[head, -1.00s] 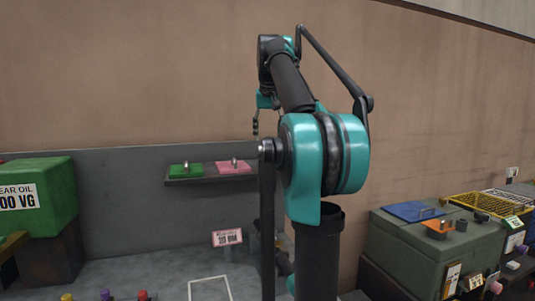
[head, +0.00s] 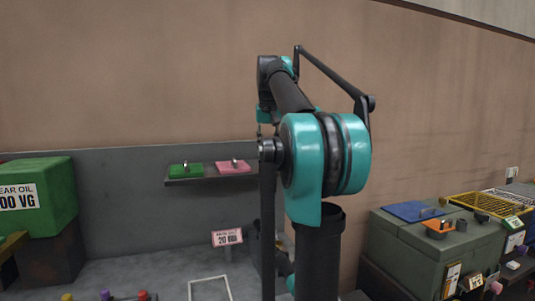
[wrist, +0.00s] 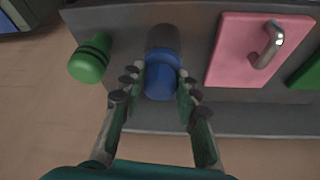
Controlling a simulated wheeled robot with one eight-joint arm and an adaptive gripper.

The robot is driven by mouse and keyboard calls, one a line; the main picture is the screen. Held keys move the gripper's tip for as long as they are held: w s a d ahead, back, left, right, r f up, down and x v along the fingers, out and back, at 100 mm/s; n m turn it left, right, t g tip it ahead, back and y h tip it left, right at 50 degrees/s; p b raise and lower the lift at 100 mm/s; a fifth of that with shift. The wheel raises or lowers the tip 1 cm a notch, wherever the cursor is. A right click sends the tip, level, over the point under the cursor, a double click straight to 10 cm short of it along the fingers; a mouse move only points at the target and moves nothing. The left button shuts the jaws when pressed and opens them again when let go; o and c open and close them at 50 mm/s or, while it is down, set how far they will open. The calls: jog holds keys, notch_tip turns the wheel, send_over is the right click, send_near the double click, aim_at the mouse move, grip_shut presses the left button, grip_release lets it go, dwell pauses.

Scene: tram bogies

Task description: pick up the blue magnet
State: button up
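The blue magnet shows in the wrist view as a blue, rounded cylinder (wrist: 161,82), with a dark grey part at its far end. It is at the grey shelf. My gripper (wrist: 161,78) has one finger on each side of it, close to its flanks. The fingers look open around it; firm contact cannot be made out. In the head view the magnet and my fingertips are hidden behind my arm.
A green plate (head: 186,171) sits farther along the shelf (head: 205,179). A sign (head: 227,237) stands below.

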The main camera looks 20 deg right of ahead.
grip_shut()
jog(key=shift+r, duration=0.1)
jog(key=shift+r, duration=4.9)
